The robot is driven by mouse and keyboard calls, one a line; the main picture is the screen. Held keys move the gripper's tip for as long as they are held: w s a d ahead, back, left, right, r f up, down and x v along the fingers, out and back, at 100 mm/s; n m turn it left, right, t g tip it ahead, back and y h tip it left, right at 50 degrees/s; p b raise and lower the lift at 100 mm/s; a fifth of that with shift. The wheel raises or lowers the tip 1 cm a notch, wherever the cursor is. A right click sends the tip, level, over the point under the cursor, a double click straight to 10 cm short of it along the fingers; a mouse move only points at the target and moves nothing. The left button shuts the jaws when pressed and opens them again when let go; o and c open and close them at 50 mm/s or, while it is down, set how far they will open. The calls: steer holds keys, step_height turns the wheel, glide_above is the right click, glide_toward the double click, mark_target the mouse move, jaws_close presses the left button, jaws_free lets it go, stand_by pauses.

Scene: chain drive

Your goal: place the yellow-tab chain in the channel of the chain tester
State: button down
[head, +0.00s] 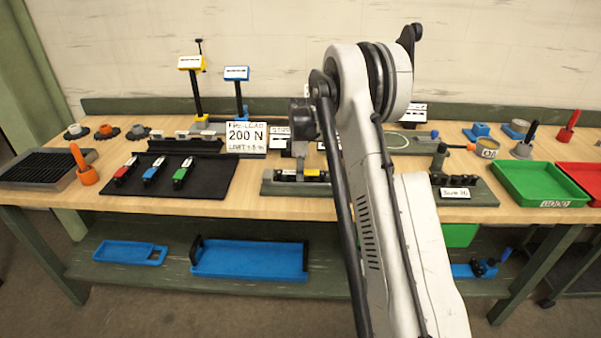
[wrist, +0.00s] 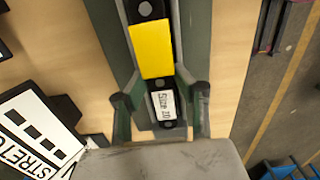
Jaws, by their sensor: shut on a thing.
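The yellow-tab chain (wrist: 151,48) shows in the wrist view as dark links with a yellow tab and a white size label. My gripper (wrist: 162,98) is shut on it near the labelled end. The chain is lined up along the grey-green channel of the chain tester (wrist: 192,30); I cannot tell whether it rests on the channel floor. In the head view the chain tester (head: 268,188) stands mid-bench, left of my arm. The yellow tab (head: 312,172) shows there too. My fingers are small and partly hidden there.
Red-, blue- and green-tab chains (head: 153,172) lie on a black mat (head: 215,190) to the left. A 200 N sign (head: 245,136) and a stretch sign (wrist: 38,128) stand behind. A green fixture (head: 470,194) and green tray (head: 540,182) are to the right.

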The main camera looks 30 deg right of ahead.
steer(key=shift+f, duration=0.15)
steer(key=c, duration=1.4)
jaws_free()
steer(key=shift+o, duration=0.2)
step_height(320, 180, up, 12)
steer(key=s+a+r+m+t, duration=0.2)
steer(key=s+a+r+m, duration=0.1)
steer(key=s+a+r, duration=0.6)
steer(key=s+a+r+m+t, duration=0.1)
steer(key=s+a+r+m, duration=0.15)
steer(key=s, duration=0.45)
steer(key=s+a+r+m+t, duration=0.1)
steer(key=s+a, duration=0.3)
steer(key=s, duration=0.3)
steer(key=s+a+r+m+t, duration=0.1)
steer(key=s+a+r+m, duration=0.15)
steer(key=s, duration=0.45)
steer(key=s+a+f+m+t, duration=0.1)
steer(key=s+a+f, duration=0.1)
steer(key=s, duration=0.3)
steer(key=s+a+f+m+t, duration=0.1)
steer(key=s+a+f+m, duration=0.1)
steer(key=s+f, duration=0.2)
steer(key=shift+s+a, duration=0.3)
steer(key=shift+s, duration=0.95)
